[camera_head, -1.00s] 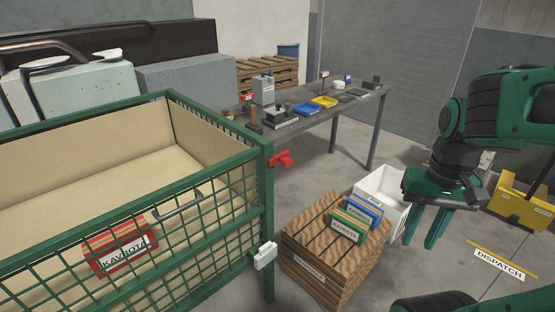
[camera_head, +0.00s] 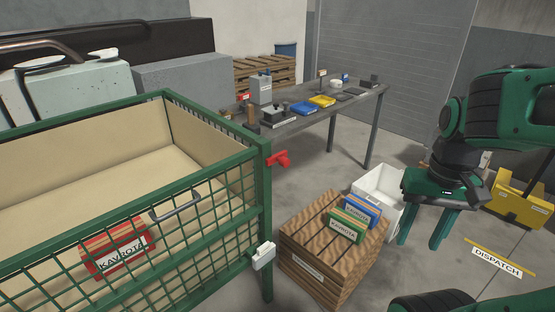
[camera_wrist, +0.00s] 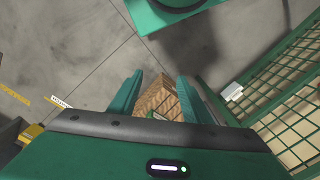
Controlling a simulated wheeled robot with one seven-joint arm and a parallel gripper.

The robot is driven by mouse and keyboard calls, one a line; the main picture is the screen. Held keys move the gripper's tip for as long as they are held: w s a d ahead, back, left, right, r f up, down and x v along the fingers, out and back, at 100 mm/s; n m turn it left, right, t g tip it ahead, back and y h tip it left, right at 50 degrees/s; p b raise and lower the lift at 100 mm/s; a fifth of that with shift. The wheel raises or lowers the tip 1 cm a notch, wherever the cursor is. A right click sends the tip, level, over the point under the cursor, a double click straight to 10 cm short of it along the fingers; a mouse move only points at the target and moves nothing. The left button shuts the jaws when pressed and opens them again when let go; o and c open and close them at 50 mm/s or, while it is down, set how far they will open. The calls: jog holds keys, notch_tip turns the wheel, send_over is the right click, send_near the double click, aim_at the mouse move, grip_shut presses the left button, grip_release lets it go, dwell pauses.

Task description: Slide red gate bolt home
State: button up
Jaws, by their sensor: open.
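The red bolt (camera_head: 279,159) sticks out to the right from the upper corner post of the green mesh cage (camera_head: 262,190). The front mesh gate (camera_head: 215,213) carries a grey handle (camera_head: 175,208). A white block (camera_head: 263,256) is fixed low at the gate's right end and also shows in the wrist view (camera_wrist: 232,92). My gripper (camera_head: 421,238) is open and empty, fingers pointing down, well to the right of the bolt and apart from it. Its spread fingers also show in the wrist view (camera_wrist: 160,82), where I cannot make out the bolt.
A wooden crate (camera_head: 305,262) with green and blue boxes on top stands between cage and gripper. A white bin (camera_head: 372,181) is behind it. A workbench (camera_head: 350,105) with small items stands farther back. A yellow container (camera_head: 520,208) is at right.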

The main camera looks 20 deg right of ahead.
jog(key=w+a+f+n+t+y, duration=0.1)
jog(key=w+a+f+n, duration=0.2)
jog(key=w, duration=0.7)
jog(key=t+y, duration=1)
send_near(288, 163)
jog(key=shift+n, duration=0.3)
jog(key=x, duration=1.1)
jog(key=shift+a, duration=0.1)
jog(key=c, duration=0.8)
grip_shut()
